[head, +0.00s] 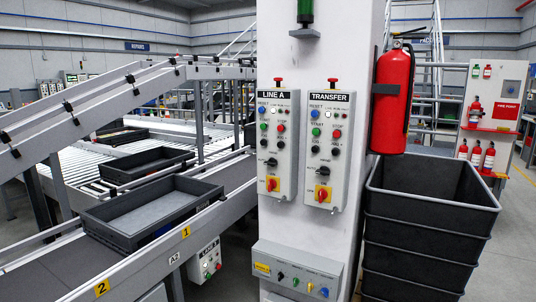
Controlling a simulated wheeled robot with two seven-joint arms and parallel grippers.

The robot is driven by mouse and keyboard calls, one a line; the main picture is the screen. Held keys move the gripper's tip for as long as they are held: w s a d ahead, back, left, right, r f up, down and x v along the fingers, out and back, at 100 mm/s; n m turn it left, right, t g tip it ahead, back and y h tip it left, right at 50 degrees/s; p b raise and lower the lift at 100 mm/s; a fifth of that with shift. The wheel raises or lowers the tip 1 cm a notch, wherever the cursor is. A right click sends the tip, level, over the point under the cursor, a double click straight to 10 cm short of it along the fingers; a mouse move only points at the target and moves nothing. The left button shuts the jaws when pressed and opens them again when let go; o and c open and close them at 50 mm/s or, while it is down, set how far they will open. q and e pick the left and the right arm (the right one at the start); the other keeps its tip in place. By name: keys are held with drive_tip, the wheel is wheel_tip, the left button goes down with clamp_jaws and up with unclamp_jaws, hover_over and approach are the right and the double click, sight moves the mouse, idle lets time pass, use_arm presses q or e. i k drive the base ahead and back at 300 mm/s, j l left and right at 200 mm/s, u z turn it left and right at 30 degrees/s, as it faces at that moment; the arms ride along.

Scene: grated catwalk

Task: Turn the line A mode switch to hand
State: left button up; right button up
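The LINE A control box (278,145) is a light grey panel fixed to the front of a white column. It carries several coloured buttons and a red mushroom button on top. A black selector knob (271,162) sits low on its face, above a red and yellow rotary switch (272,184). The black knob looks like the mode switch, but its label and exact pointing direction are too small to read. Neither of my grippers shows in the head view, and nothing covers the LINE A box.
A similar TRANSFER box (328,150) hangs just right of LINE A. A grey switch strip (297,270) juts out lower on the column. Conveyors with black trays (152,208) lie left.

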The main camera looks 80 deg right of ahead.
sight(272, 162)
drive_tip(key=z, duration=2.55)
drive_tip(key=i+j+z, duration=0.35)
drive_tip(key=i+j, duration=0.85)
